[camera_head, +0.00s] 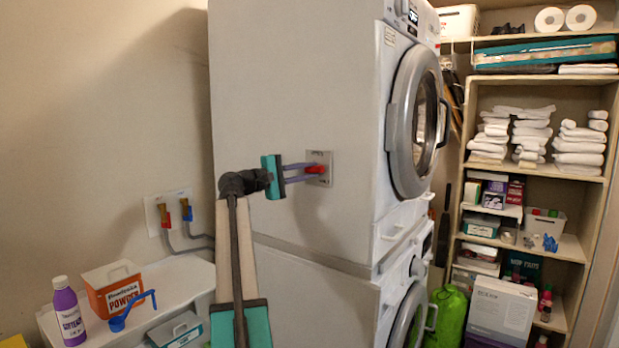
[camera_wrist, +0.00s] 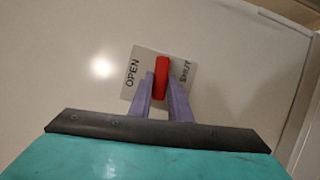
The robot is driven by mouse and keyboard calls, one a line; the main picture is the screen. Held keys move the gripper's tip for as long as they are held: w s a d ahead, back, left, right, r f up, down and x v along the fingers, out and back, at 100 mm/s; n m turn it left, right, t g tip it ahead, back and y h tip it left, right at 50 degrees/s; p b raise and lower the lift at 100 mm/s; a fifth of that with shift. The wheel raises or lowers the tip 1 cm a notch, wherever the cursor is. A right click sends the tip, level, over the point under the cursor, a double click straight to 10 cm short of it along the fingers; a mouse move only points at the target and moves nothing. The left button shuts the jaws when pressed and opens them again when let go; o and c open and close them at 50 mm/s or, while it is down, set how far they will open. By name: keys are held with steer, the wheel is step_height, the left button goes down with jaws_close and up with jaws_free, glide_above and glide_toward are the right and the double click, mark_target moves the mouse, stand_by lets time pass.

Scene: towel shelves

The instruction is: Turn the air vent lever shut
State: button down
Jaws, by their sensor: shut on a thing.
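The red air vent lever (camera_head: 317,169) sits on a small grey plate (camera_head: 325,178) on the side of the white stacked washer and dryer. In the wrist view the lever (camera_wrist: 161,74) stands between the words OPEN at left and SHUT at right on the plate (camera_wrist: 140,60). My gripper (camera_head: 302,174) reaches the plate from the left in the head view. In the wrist view its purple fingers (camera_wrist: 162,95) are on both sides of the lever, shut on it. The fingers hide the lower part of the lever and plate.
A low white shelf (camera_head: 180,285) at lower left holds a purple bottle (camera_head: 68,310), an orange powder box (camera_head: 112,290) and a blue scoop (camera_head: 130,312). Two wall taps (camera_head: 176,211) with hoses are above it. Shelves with towels (camera_head: 579,150) stand at right. The round dryer door (camera_head: 415,122) is on the machine's front.

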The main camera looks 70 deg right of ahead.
steer(key=shift+s+a+f+m+y+b, duration=0.1)
steer(key=shift+m+y+b, duration=0.05)
steer(key=shift+m, duration=0.3)
steer(key=shift+s+f+m+y+b, duration=0.1)
steer(key=shift+m+y+b, duration=0.05)
steer(key=shift+m, duration=0.3)
steer(key=c, duration=1.6)
jaws_free()
steer(key=shift+r, duration=0.15)
steer(key=shift+c, duration=0.2)
steer(key=shift+w+a, duration=0.1)
steer(key=shift+a, duration=0.05)
steer(key=shift+w+a, duration=0.15)
steer(key=shift+w, duration=0.05)
steer(key=b+v, duration=0.1)
steer(key=v, duration=1.2)
steer(key=shift+b, duration=0.3)
